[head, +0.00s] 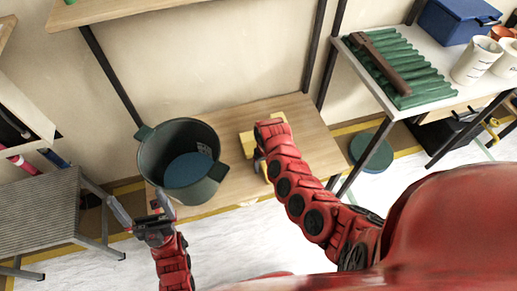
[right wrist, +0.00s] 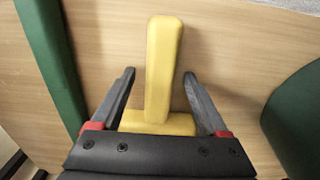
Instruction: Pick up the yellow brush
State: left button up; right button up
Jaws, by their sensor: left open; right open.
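The yellow brush (right wrist: 164,62) lies on the wooden shelf (right wrist: 225,55), its long part pointing away and a wider crosspiece nearer my wrist. In the head view the brush (head: 247,144) is mostly hidden behind my right arm. My right gripper (right wrist: 158,75) is open, with one finger on each side of the long part and visible gaps between. I cannot tell its exact height above the shelf. My left gripper (head: 143,208) is open and empty, in front of the dark green bucket (head: 150,165).
The bucket holds something blue and stands left of the brush. A metal-topped table (head: 40,205) is at the left. Green objects flank the brush in the wrist view.

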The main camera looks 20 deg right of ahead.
grip_shut()
jog(key=shift+r, duration=0.2)
dwell(0.3)
notch_tip(320, 180, up, 10)
jog(key=p, duration=0.1)
jog(key=shift+f, duration=0.15)
dwell(0.3)
jog(key=c, duration=0.7)
grip_release()
grip_shut()
